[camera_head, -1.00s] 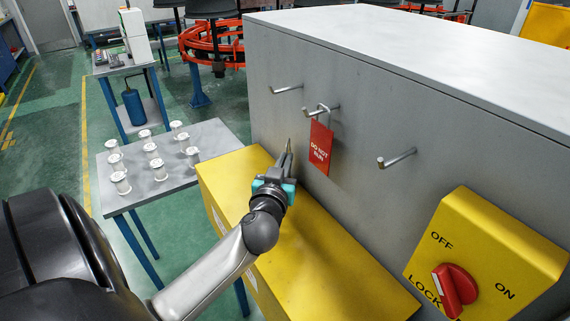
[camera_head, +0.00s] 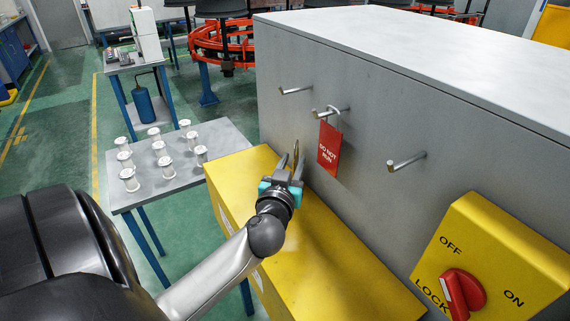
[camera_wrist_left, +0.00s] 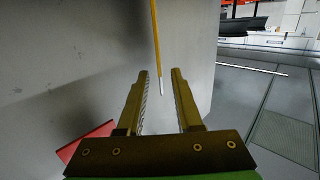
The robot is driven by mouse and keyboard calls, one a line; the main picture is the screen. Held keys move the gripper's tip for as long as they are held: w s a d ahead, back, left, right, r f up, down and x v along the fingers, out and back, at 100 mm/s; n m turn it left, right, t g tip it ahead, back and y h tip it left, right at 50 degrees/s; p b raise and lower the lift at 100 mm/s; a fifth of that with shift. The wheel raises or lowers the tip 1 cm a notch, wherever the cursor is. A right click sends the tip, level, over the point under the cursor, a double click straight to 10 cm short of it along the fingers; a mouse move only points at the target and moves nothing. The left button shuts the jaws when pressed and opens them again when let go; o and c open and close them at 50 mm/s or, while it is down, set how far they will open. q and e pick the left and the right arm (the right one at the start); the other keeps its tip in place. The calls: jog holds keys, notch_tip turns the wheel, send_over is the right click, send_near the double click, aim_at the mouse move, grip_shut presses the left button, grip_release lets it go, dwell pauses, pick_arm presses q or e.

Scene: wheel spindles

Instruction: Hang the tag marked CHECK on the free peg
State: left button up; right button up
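My left gripper (camera_head: 291,158) is low beside the grey panel, over the yellow box. In the left wrist view (camera_wrist_left: 161,76) its two fingers stand apart. A thin ochre strip (camera_wrist_left: 156,40) with a pale end shows in the gap between them; it also shows in the head view (camera_head: 296,148). It is seen edge-on, so I cannot read it or tell whether it is the CHECK tag. The left peg (camera_head: 296,90) and right peg (camera_head: 406,162) are bare. A red DO NOT RUN tag (camera_head: 328,149) hangs on the middle peg (camera_head: 321,114). My right gripper is out of view.
The yellow box (camera_head: 345,270) runs along the foot of the grey panel (camera_head: 370,110). A yellow switch housing with a red knob (camera_head: 463,290) is at lower right. A small table (camera_head: 185,178) with several white spools stands at left.

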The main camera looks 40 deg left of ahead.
pick_arm(q)
jog(key=v, duration=1.1)
jog(key=shift+s+p, duration=0.15)
jog(key=shift+p, duration=0.2)
jog(key=shift+s+f, duration=0.1)
